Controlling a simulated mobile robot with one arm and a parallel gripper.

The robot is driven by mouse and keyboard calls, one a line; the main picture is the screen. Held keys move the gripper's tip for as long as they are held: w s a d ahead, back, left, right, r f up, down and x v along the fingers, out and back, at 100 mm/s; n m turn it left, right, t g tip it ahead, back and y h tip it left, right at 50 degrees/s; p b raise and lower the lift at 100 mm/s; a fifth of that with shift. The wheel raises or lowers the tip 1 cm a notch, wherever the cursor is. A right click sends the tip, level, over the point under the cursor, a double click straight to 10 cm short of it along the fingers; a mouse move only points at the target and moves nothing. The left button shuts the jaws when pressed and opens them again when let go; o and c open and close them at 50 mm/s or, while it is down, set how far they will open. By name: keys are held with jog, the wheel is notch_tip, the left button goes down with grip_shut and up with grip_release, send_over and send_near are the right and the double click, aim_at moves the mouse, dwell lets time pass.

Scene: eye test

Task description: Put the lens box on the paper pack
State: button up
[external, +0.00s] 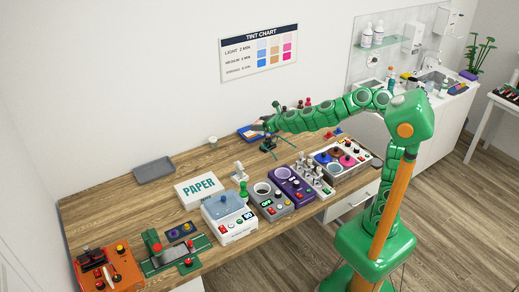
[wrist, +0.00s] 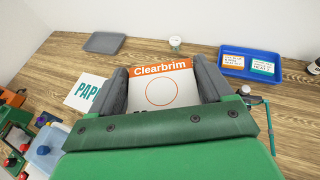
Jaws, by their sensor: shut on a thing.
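My gripper (wrist: 160,88) is shut on the lens box (wrist: 178,92), a white box with an orange top band reading "Clearbrim" and an orange circle. The box sits between the two dark grey fingers, and its lower part is hidden by my gripper. In the external view my gripper (external: 262,127) is above the rear of the table, to the right of the paper pack; the box is not clear there. The paper pack (external: 203,201), a white pack with teal "PAPER" lettering, lies flat on the table. It shows at the left in the wrist view (wrist: 77,97), apart from the box.
A blue tray (wrist: 230,70) holding small boxes stands at the back right. A grey tray (external: 154,170) lies behind the paper pack, and a small cup (external: 213,142) stands near the wall. Several devices line the table's front, including a blue-lidded one (external: 222,206) close to the pack.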

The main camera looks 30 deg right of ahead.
jog(key=s+a+n+g+y, duration=0.4)
jog(key=a+n+g, duration=0.25)
jog(key=a, duration=0.55)
jog(key=s+a+n+g+y, duration=0.35)
jog(key=a+n+g, duration=0.3)
jog(key=a, duration=0.65)
send_over(198, 187)
jog(key=shift+t, duration=0.3)
jog(key=f, duration=1.9)
jog(key=shift+s+d+f, duration=0.1)
jog(key=shift+s+f, duration=0.1)
jog(key=shift+s, duration=0.05)
jog(key=shift+w+f, duration=0.2)
jog(key=shift+f, duration=1.65)
